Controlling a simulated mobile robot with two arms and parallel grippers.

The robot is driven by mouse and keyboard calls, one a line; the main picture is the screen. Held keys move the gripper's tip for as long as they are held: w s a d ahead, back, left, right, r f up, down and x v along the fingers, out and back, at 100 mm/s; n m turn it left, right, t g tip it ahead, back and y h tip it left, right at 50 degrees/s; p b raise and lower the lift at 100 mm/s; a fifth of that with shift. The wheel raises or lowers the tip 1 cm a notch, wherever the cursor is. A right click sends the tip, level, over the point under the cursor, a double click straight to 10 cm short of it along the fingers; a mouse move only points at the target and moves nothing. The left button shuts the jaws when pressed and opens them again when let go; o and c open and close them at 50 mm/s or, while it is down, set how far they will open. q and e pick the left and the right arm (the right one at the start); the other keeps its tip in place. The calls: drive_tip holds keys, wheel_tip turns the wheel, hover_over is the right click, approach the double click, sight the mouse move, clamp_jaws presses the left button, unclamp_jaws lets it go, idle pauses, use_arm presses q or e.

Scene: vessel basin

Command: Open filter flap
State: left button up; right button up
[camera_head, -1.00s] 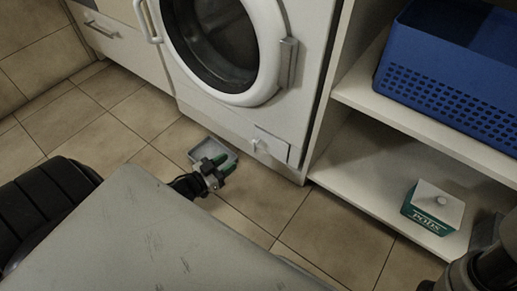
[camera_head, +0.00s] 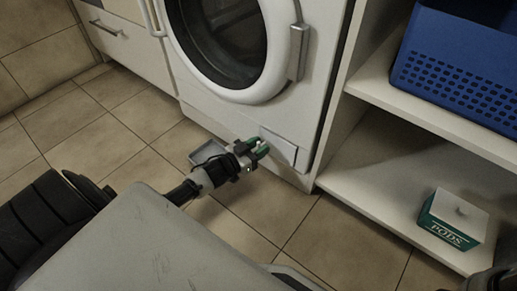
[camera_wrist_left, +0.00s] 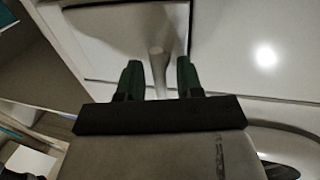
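The filter flap (camera_head: 279,147) is a small white panel low on the front of the white washing machine (camera_head: 305,100), and it looks shut. In the left wrist view the flap (camera_wrist_left: 120,35) has a pale knob (camera_wrist_left: 157,62) sticking out of it. My left gripper (camera_head: 259,148) is right in front of the flap. In the left wrist view its green fingers (camera_wrist_left: 158,78) stand open on either side of the knob, with a gap to each side. My right gripper is not in view; only a dark arm part shows at the lower right.
A shelf unit (camera_head: 370,180) at the right holds a blue basket (camera_head: 455,75) and a green and white pods box (camera_head: 452,220). The round machine door (camera_head: 230,45) is shut.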

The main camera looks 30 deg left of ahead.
use_arm(q)
clamp_jaws()
drive_tip(key=shift+d, duration=0.1)
